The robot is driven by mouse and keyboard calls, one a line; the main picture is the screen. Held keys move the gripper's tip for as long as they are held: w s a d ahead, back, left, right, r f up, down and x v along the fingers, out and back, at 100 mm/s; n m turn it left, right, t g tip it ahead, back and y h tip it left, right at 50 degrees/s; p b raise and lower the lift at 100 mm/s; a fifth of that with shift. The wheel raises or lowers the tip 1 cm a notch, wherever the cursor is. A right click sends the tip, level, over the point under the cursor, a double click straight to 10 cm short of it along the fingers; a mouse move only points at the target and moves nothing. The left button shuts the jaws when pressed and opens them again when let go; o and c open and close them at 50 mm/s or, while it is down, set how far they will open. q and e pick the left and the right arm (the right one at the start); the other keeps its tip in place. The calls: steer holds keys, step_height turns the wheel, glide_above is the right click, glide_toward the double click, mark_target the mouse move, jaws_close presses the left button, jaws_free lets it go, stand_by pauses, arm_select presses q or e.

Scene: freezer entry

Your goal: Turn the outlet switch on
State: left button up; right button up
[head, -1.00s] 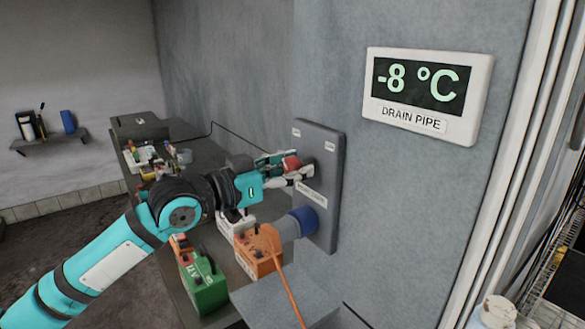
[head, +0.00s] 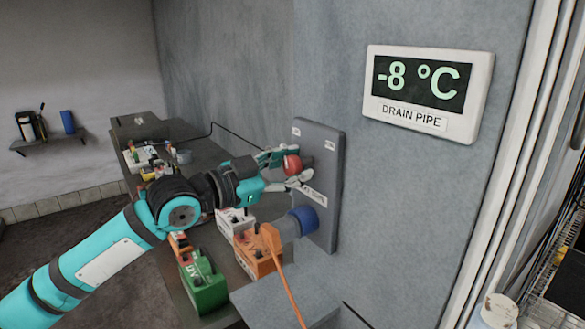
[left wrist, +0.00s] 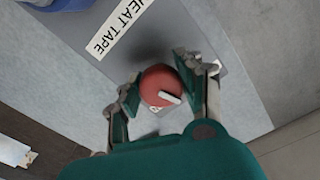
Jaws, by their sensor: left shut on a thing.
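The outlet switch is a round red knob (head: 291,164) on a grey wall panel (head: 322,178). In the left wrist view the knob (left wrist: 160,86) has a white pointer mark, toward its lower right. My left gripper (head: 297,165) is at the panel, one finger above the knob and one below, shut on it. In the left wrist view the left gripper (left wrist: 158,85) has its fingers on both sides of the knob. Two small labels sit at the panel's top corners, too small to read. My right gripper is not in view.
A blue plug (head: 305,221) sits in the panel below the knob. An orange box (head: 258,252) with a cable and a green box (head: 203,284) stand below. A "HEAT TAPE" label (left wrist: 122,27) is on the panel. A DRAIN PIPE display (head: 425,90) reads -8 °C.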

arm_select(q)
steer(key=m, duration=0.3)
steer(key=shift+r+m, duration=0.1)
steer(key=shift+m, duration=0.2)
steer(key=m+p, duration=0.1)
steer(key=m, duration=0.1)
steer(key=shift+m, duration=0.4)
steer(key=m+p, duration=0.3)
steer(key=m, duration=0.1)
steer(key=shift+r, duration=0.1)
steer(key=shift+m+p, duration=0.55)
steer(key=shift+m, duration=0.55)
steer(key=o, duration=1.2)
